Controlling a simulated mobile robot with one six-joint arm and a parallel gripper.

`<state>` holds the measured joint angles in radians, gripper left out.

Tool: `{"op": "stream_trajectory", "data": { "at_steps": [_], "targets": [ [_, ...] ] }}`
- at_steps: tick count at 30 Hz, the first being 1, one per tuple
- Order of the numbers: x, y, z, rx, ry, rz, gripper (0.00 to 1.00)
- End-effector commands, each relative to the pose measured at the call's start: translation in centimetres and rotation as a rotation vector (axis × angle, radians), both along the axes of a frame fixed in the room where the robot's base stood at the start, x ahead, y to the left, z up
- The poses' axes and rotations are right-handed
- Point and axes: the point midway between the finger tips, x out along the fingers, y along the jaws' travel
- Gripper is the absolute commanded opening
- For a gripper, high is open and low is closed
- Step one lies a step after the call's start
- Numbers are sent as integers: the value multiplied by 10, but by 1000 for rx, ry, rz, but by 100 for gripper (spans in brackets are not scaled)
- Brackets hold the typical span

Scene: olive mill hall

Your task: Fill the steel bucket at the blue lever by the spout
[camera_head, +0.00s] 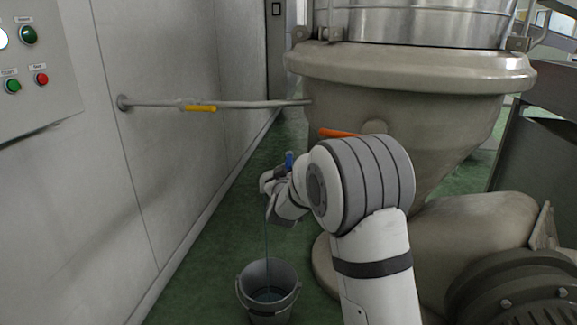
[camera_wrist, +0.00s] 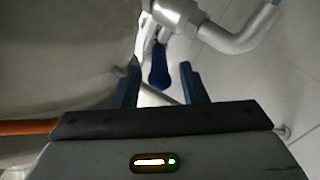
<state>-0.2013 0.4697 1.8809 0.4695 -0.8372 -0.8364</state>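The steel bucket (camera_head: 268,306) stands upright on the green floor below the spout. A thin stream runs down into it, and some bluish water shows inside, below the rim. The blue lever (camera_head: 289,160) shows just left of my arm; in the wrist view the lever (camera_wrist: 160,68) sits between my gripper's fingers. My gripper (camera_wrist: 161,82) is open, with a gap on each side of the lever. In the head view my arm mostly hides the gripper and the valve. The metal pipe (camera_wrist: 238,35) by the lever curves at upper right in the wrist view.
A large beige vessel (camera_head: 430,90) stands behind my arm, with an orange lever (camera_head: 338,133) on it. A pipe with a yellow lever (camera_head: 201,108) runs from the left wall. A button panel (camera_head: 30,60) is at upper left. A motor (camera_head: 525,285) is at lower right.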

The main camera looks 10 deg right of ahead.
Motion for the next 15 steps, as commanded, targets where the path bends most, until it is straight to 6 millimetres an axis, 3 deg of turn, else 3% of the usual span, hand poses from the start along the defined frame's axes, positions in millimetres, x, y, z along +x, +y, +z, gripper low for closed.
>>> {"op": "stream_trajectory", "data": {
  "at_steps": [7,15],
  "targets": [
    [-41,7,2,0,1,2,39],
    [-56,7,0,0,0,-1,39]
  ]
}}
